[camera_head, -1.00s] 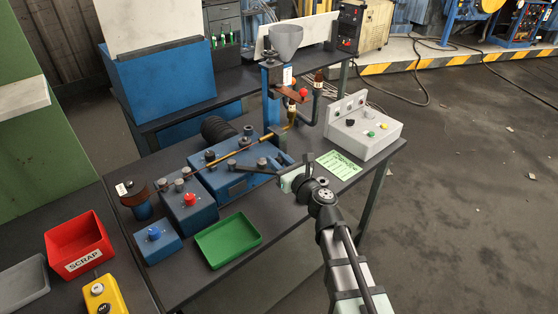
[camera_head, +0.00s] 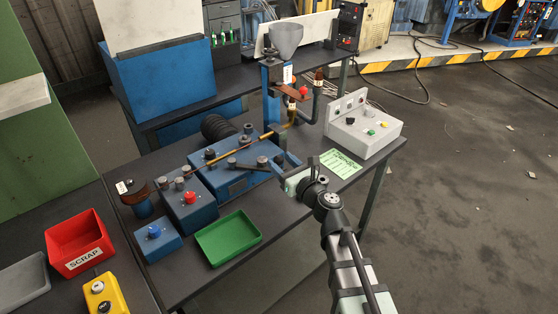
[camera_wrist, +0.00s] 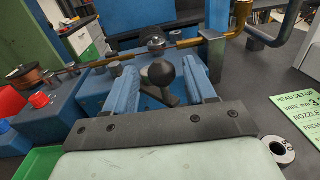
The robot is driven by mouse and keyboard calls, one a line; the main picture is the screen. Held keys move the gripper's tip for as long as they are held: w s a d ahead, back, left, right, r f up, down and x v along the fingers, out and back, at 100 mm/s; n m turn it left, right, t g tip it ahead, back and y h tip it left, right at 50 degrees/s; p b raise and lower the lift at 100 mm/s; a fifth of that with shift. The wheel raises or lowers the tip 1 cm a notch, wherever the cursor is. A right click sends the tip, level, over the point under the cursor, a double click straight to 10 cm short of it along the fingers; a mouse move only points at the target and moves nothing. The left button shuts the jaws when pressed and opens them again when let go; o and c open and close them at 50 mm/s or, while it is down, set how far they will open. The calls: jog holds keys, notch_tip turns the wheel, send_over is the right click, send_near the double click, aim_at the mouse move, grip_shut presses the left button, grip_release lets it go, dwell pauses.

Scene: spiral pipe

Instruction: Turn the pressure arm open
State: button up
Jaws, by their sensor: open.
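The blue feed machine (camera_head: 225,180) stands on the dark bench, with a copper-coloured rod running across its top. The pressure arm (camera_head: 247,166) is a dark bar on the machine's top, reaching right toward my gripper. In the wrist view a black ball knob (camera_wrist: 160,73), which looks like the arm's end, sits between my two blue fingers. My gripper (camera_wrist: 160,85) is open, with a finger on each side of the knob and visible gaps. In the head view my gripper (camera_head: 284,160) is at the machine's right front edge. The arm's pivot is hard to make out.
A green tray (camera_head: 228,238) lies in front of the machine. A grey control box (camera_head: 364,128) and a green setup card (camera_head: 340,163) are at right. A ring (camera_wrist: 279,150) lies near the card.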

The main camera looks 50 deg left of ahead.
jog(key=s+d, duration=0.1)
jog(key=d, duration=0.8)
jog(key=shift+d, duration=0.4)
jog(key=w+d+f+n+h, duration=0.25)
jog(key=d+f, duration=0.25)
jog(key=f, duration=0.3)
jog(key=w+d+f+n+h, duration=0.25)
jog(key=d+f, duration=0.25)
jog(key=f, duration=0.4)
jog(key=d+f+n+g+h, duration=0.3)
jog(key=d+f+n+h, duration=0.35)
jog(key=d+f, duration=1.6)
jog(key=s+d+f+n+g+h, duration=0.2)
jog(key=s+d+f, duration=0.2)
jog(key=d, duration=0.5)
jog(key=s+d+f+n+g+h, duration=0.1)
jog(key=s+d+f+n+h, duration=0.1)
jog(key=s+d, duration=0.7)
jog(key=s+d+f+n+g+h, duration=0.2)
jog(key=s+d+f, duration=0.4)
jog(key=d, duration=0.3)
jog(key=shift+s+n+g, duration=0.2)
jog(key=shift+n+g, duration=0.1)
jog(key=shift+n, duration=0.55)
